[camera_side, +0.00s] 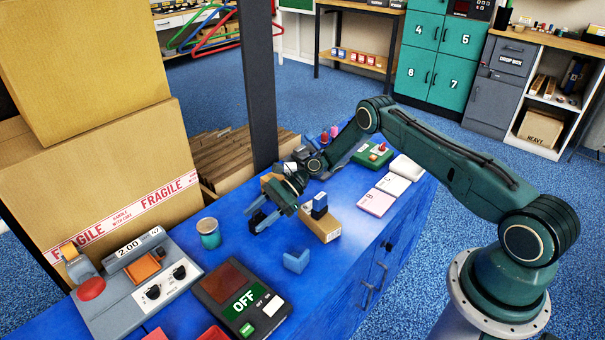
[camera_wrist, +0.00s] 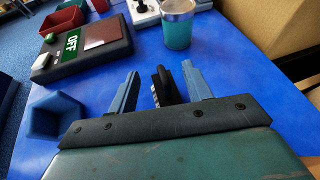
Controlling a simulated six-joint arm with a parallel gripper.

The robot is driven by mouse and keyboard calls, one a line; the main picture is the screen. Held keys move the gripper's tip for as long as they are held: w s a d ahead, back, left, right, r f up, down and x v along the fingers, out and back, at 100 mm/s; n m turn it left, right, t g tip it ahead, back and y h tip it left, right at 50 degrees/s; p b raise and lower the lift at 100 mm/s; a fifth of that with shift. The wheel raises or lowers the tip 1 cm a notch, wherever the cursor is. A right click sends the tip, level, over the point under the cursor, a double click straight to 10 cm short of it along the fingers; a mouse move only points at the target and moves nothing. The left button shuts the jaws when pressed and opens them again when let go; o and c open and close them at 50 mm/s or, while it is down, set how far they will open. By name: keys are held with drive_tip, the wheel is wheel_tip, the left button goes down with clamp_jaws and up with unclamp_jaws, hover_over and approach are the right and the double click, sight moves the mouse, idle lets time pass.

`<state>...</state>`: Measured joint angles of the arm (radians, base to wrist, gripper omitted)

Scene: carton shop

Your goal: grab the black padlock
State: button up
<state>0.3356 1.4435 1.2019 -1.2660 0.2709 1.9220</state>
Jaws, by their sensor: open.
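My gripper (camera_side: 263,216) is low over the blue bench top, with its two blue fingers apart. In the wrist view, my gripper (camera_wrist: 162,85) has a dark upright object, seemingly the black padlock (camera_wrist: 166,84), between its fingers. A gap shows between it and the left finger. It looks close to the right finger, and I cannot tell whether they touch. Its lower part is hidden behind the gripper's dark front edge. In the side view I cannot make the padlock out behind my gripper.
A blue angled block (camera_side: 296,261) lies nearby. A small cardboard box (camera_side: 322,226) with a blue item on top stands right of my gripper. A teal cup (camera_side: 209,234), a scale (camera_side: 130,290) and an OFF panel (camera_side: 240,300) are to the left. A dark post (camera_side: 258,90) rises behind.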

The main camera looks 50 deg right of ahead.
drive_tip(key=shift+w+a+f, duration=0.1)
drive_tip(key=shift+a+f, duration=0.05)
drive_tip(key=shift+a, duration=0.3)
clamp_jaws()
